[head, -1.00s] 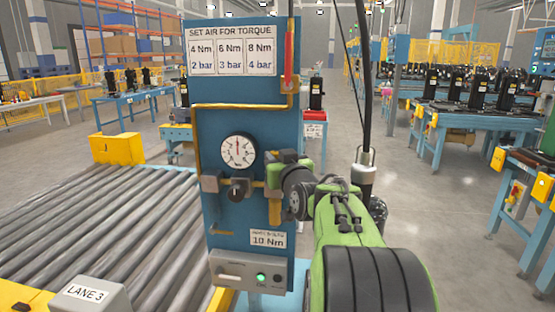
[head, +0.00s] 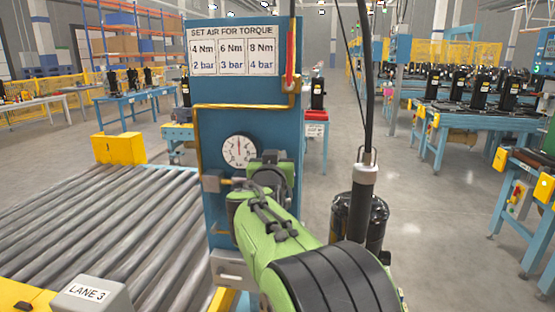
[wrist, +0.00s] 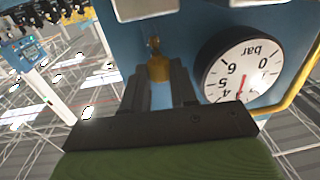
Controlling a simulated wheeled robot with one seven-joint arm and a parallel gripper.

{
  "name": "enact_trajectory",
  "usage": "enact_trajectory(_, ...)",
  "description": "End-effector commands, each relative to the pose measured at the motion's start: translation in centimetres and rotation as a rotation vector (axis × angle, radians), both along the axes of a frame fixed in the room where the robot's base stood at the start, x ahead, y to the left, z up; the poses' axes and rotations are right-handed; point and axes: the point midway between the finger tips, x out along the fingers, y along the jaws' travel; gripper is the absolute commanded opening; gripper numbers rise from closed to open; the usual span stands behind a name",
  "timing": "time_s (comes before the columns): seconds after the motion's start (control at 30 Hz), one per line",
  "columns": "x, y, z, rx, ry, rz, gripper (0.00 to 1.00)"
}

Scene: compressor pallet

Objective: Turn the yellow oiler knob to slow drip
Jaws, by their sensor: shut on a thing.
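The yellow oiler knob (wrist: 158,68) shows in the wrist view, with a small brass fitting beyond it, against the blue panel (wrist: 205,22). My gripper (wrist: 159,80) has one dark finger on each side of the knob and is shut on it. The wrist picture is turned nearly upside down. In the head view my green arm hides the knob and the gripper's fingers, so I cannot tell the knob's turn position there.
The round pressure gauge (head: 239,151) sits on the panel close beside my gripper and also shows in the wrist view (wrist: 240,70). A yellow pipe (head: 197,130) and a red handle (head: 289,60) are on the panel. A roller conveyor (head: 110,225) lies to the left.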

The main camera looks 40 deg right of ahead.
Motion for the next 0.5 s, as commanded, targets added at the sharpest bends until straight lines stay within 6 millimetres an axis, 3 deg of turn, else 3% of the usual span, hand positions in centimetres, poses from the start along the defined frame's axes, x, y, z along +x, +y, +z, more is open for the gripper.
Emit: enact_trajectory(0.5,0.90,0.56,-0.08,0.002,0.004,-0.329,0.00)
